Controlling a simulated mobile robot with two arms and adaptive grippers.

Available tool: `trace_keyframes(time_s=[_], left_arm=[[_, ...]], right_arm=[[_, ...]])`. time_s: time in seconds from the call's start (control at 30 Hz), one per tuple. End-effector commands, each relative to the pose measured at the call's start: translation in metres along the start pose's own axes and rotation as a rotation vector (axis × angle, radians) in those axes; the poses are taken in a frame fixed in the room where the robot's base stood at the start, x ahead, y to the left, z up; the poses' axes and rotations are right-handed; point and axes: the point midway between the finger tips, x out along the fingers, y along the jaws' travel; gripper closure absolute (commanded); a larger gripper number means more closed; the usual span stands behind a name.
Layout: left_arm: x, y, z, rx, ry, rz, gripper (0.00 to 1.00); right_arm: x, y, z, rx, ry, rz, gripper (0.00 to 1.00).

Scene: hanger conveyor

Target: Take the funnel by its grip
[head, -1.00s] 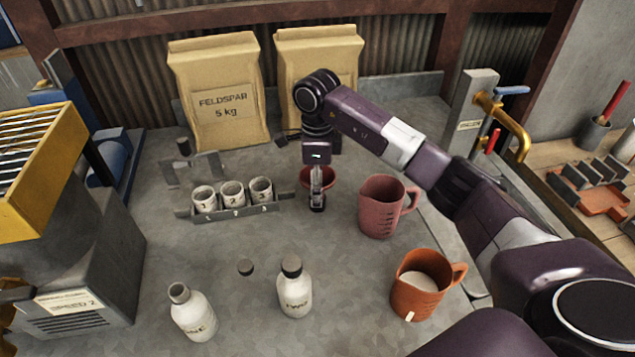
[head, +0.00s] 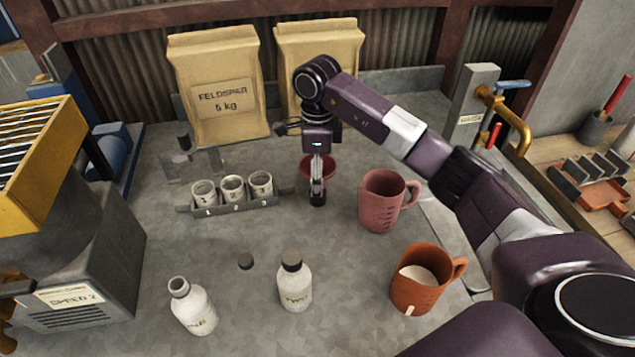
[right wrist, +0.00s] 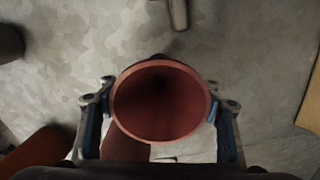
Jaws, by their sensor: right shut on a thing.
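The funnel (head: 330,167) is a reddish-brown cone with a wide round mouth, upright at my right gripper (head: 317,198), just right of the numbered cup rack. In the right wrist view the funnel's mouth (right wrist: 160,100) faces the camera and sits between the two fingers of my right gripper (right wrist: 160,108). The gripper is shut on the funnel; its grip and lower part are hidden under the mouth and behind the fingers. My left gripper is in neither view.
A rack (head: 236,206) with three numbered cups stands left of the funnel. A pink jug (head: 380,203) is close on its right; an orange jug (head: 418,290) with white contents is nearer. Two white bottles (head: 295,288) (head: 192,308) stand in front. Feldspar bags (head: 220,95) stand behind.

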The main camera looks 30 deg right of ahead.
Motion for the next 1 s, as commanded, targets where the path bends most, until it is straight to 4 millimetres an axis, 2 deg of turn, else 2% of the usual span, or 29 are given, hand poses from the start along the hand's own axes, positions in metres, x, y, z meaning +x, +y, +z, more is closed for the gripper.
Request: trace_keyframes(time_s=[0.17,0.33,0.4,0.6,0.8,1.0], left_arm=[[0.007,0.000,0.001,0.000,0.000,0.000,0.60],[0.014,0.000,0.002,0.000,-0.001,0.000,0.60],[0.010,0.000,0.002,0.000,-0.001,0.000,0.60],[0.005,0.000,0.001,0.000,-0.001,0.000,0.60],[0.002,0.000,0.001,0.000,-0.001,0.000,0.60],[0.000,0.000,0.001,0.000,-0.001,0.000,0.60]], right_arm=[[-0.031,-0.001,0.001,0.000,-0.003,-0.006,0.70],[-0.075,-0.001,0.001,0.000,-0.004,-0.007,0.71],[-0.095,-0.002,0.000,0.000,-0.002,-0.007,0.71],[-0.137,-0.001,-0.001,0.002,-0.001,-0.005,0.71],[-0.167,0.000,0.000,0.000,-0.002,-0.003,0.71],[-0.182,0.000,0.000,0.000,-0.001,-0.001,0.71]])
